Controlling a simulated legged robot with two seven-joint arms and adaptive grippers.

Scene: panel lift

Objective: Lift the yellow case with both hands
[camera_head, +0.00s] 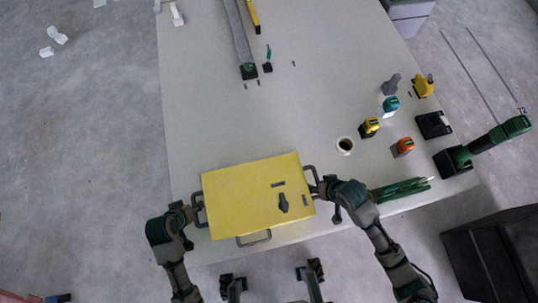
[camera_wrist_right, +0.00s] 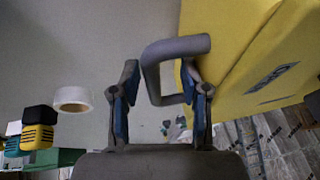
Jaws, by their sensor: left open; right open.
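The yellow case (camera_head: 248,196) lies flat on the near edge of the table, with grey handles on its left side, right side and front. My left gripper (camera_head: 192,214) is open at the left handle (camera_head: 198,208); the head view does not show clearly whether the handle is between its fingers. My right gripper (camera_head: 322,190) is at the right handle (camera_head: 311,176). In the right wrist view my right gripper (camera_wrist_right: 160,105) is open, with the grey right handle (camera_wrist_right: 172,48) between its fingers and the yellow case (camera_wrist_right: 255,60) at right.
Green items (camera_head: 400,189) lie right of my right gripper. A dark box (camera_head: 495,255) is on the floor at right.

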